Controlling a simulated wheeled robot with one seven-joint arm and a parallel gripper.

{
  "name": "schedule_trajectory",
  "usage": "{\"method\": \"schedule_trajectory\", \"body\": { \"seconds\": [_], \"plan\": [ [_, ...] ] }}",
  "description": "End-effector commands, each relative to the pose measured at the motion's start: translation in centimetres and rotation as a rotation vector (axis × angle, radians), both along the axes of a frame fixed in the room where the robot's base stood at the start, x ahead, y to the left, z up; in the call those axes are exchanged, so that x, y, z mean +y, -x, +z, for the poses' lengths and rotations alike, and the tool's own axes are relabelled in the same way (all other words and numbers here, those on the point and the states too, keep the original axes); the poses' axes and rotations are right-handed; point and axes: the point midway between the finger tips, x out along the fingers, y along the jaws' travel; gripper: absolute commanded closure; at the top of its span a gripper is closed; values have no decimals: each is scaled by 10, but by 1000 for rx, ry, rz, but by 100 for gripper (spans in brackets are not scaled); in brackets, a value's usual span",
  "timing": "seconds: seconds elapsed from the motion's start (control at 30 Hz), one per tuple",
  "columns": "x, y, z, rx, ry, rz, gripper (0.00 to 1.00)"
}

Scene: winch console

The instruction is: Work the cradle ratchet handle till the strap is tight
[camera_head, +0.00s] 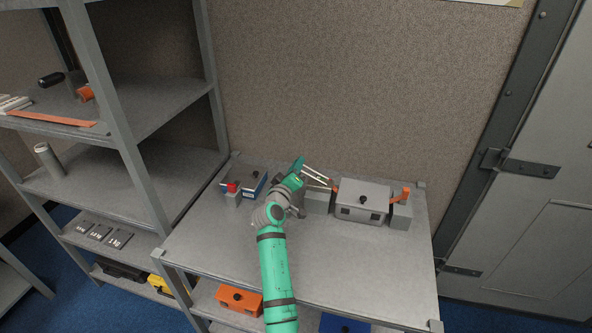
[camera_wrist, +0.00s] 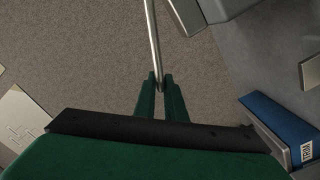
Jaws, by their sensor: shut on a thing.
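The cradle is a grey box (camera_head: 362,200) with a black knob, seated between two grey blocks on the table. Orange strap pieces show at its right end (camera_head: 400,195) and beside its left end (camera_head: 334,186). A thin pale metal rod, the ratchet handle (camera_head: 318,174), slants up and left from near the left block (camera_head: 318,201). My gripper (camera_head: 302,168) is at the handle's raised end. In the wrist view my gripper (camera_wrist: 160,84) is shut on the handle (camera_wrist: 154,40), which runs from between the fingertips to the top edge. Strap tension cannot be told.
A blue-sided box (camera_head: 253,182) and a red-topped block (camera_head: 233,192) stand left of the cradle; the blue box shows in the wrist view (camera_wrist: 274,125). Shelving (camera_head: 110,160) stands left, a wall (camera_head: 370,80) behind. The table's front (camera_head: 330,265) is clear.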

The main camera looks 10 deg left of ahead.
Motion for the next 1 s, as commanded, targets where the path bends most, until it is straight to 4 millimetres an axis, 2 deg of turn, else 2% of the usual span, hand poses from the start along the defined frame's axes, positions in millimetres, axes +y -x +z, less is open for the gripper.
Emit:
{"method": "schedule_trajectory", "body": {
  "seconds": [0.5,0.7,1.0],
  "plan": [
    [-40,2,43,-31,-488,-5,100],
    [-58,3,53,-42,-651,-6,100],
    [-72,5,58,-50,-818,-3,100]
  ]
}}
